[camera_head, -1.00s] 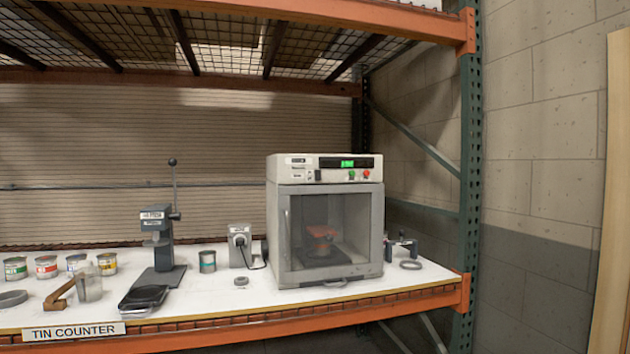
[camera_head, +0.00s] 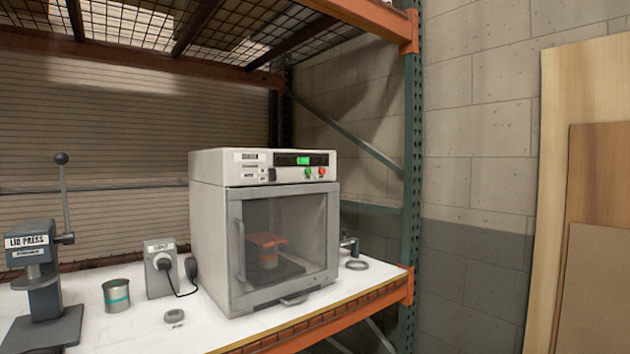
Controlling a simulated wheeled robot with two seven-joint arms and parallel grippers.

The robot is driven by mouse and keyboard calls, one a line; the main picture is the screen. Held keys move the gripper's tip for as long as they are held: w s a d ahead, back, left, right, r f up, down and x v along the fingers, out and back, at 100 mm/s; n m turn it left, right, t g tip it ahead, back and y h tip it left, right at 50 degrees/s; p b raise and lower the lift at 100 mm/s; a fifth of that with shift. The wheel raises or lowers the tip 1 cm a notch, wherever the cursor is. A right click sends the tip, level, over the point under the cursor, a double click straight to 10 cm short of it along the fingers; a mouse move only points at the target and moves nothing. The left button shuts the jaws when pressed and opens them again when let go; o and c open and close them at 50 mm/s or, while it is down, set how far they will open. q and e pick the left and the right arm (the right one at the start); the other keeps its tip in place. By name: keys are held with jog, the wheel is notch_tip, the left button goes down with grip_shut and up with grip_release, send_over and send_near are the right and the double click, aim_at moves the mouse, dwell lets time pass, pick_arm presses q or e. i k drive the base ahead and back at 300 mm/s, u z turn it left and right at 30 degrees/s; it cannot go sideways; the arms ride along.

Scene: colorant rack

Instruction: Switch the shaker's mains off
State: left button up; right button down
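The shaker (camera_head: 212,240) is a pale grey cabinet on the white counter, with its windowed door (camera_head: 290,240) shut. The switch's position is too small to tell. An orange clamp (camera_head: 267,241) shows dimly through the window. A grey socket box (camera_head: 160,268) with a black plug and cord stands left of the shaker. Neither gripper is in view.
The lid press (camera_head: 40,270) stands at the left, with a tin (camera_head: 116,295) and a small grey ring (camera_head: 174,316) between it and the shaker. An orange beam edges the counter. A green rack post (camera_head: 411,200) rises at right. Boards (camera_head: 590,200) lean on the wall.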

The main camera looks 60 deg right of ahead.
aim_at(273, 177)
jog(key=z, duration=0.95)
jog(key=i, duration=0.85)
jog(key=z, duration=0.9)
